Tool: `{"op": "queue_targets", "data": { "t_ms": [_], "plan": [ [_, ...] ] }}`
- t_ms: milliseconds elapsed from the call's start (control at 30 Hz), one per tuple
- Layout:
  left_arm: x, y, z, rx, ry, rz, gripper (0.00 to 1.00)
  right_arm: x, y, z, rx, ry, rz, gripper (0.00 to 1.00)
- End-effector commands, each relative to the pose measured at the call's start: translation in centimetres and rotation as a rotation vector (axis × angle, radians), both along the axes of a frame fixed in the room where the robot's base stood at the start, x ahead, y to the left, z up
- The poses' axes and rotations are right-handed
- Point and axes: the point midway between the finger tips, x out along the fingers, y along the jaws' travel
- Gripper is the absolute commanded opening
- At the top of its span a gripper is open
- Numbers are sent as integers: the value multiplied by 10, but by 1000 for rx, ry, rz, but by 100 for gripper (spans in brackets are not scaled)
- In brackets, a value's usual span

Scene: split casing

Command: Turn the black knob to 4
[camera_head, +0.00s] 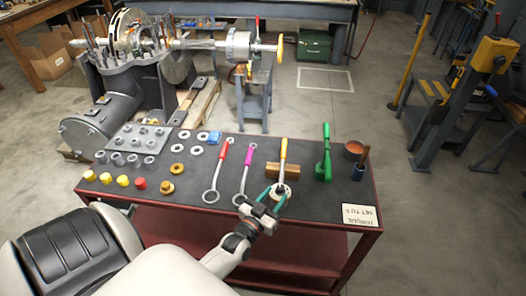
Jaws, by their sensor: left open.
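My left gripper (268,198) reaches over the near edge of the bench with its teal fingers open. The fingers are around or just above a pale round piece (281,191) at the near end of a yellow-handled tool (283,155). A dark spot shows on this round piece, but it is too small to tell whether it is the black knob. Any numbers on it are unreadable. I cannot tell whether the fingers touch it. My right gripper is out of view.
Red-handled (222,155) and magenta-handled (249,156) wrenches lie to the left. A card (360,215) with upside-down writing is at the front right corner. Bare bench mat (310,205) lies between.

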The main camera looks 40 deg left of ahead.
Motion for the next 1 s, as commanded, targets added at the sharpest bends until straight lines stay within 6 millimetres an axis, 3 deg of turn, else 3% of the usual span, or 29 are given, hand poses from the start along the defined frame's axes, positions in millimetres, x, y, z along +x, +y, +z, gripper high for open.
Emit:
{"op": "queue_targets", "data": {
  "t_ms": [200, 400, 1000],
  "plan": [
    [-48, -5, -3, -1, 3, 1, 44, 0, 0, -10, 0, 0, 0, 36],
    [-73, -8, -1, 0, 0, 1, 44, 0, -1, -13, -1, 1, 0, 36],
    [-78, -9, 0, -1, -1, 1, 44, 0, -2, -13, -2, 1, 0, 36]
  ]
}}
